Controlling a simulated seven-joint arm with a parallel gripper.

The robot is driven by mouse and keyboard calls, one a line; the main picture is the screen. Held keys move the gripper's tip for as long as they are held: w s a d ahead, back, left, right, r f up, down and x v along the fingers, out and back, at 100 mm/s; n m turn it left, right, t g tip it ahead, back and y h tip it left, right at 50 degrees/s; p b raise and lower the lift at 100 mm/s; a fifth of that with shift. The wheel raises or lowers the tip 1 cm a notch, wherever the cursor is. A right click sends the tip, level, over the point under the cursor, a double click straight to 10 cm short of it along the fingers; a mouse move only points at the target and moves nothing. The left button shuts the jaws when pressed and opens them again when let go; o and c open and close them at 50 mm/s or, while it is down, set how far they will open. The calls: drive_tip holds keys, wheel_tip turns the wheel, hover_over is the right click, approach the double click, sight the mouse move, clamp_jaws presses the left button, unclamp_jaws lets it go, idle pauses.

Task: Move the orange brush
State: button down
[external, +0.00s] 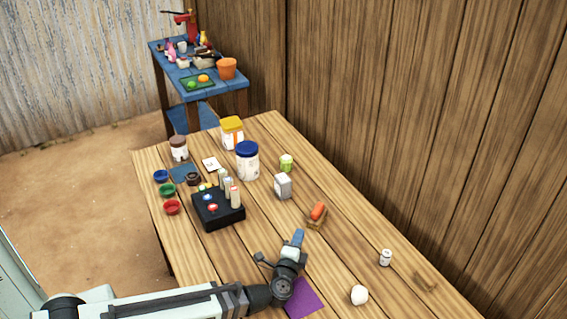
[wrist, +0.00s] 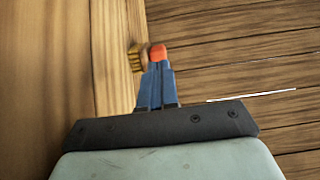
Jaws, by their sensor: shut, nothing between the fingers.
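The orange brush (external: 318,210) lies on the wooden table, with an orange top and tan bristles. In the wrist view the brush (wrist: 157,52) sits just beyond my fingertips, its orange part partly hidden behind them and its bristles to the left. My gripper (external: 298,236) is shut and empty, close to the near-left side of the brush. In the wrist view my gripper's blue fingers (wrist: 157,68) are together. I cannot tell whether they touch the brush.
A purple sheet (external: 303,299) lies by my wrist. A grey box (external: 282,186) and a black button box (external: 218,210) stand beyond. A wooden wall (external: 440,130) borders the table.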

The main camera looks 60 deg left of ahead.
sight(318, 207)
drive_tip(key=c, duration=1.8)
unclamp_jaws()
drive_tip(key=o, duration=0.4)
drive_tip(key=shift+w+r+m, duration=0.1)
drive_tip(key=shift+m, duration=0.4)
drive_tip(key=o, duration=0.6)
drive_tip(key=m, duration=0.4)
drive_tip(key=shift+w+a+r+h, duration=0.1)
drive_tip(key=shift+w+r+h, duration=0.1)
drive_tip(key=shift+r+h, duration=0.1)
drive_tip(key=shift+c, duration=0.2)
drive_tip(key=m+t, duration=0.1)
drive_tip(key=m, duration=0.3)
drive_tip(key=m+h, duration=0.1)
drive_tip(key=m, duration=0.3)
drive_tip(key=shift+f+t, duration=0.1)
drive_tip(key=shift+t, duration=0.2)
drive_tip(key=m, duration=0.7)
drive_tip(key=shift+s+f+h, duration=0.15)
drive_tip(key=shift+h, duration=0.25)
drive_tip(key=shift+d, duration=0.2)
drive_tip(key=x, duration=1.4)
drive_tip(key=shift+d, duration=0.15)
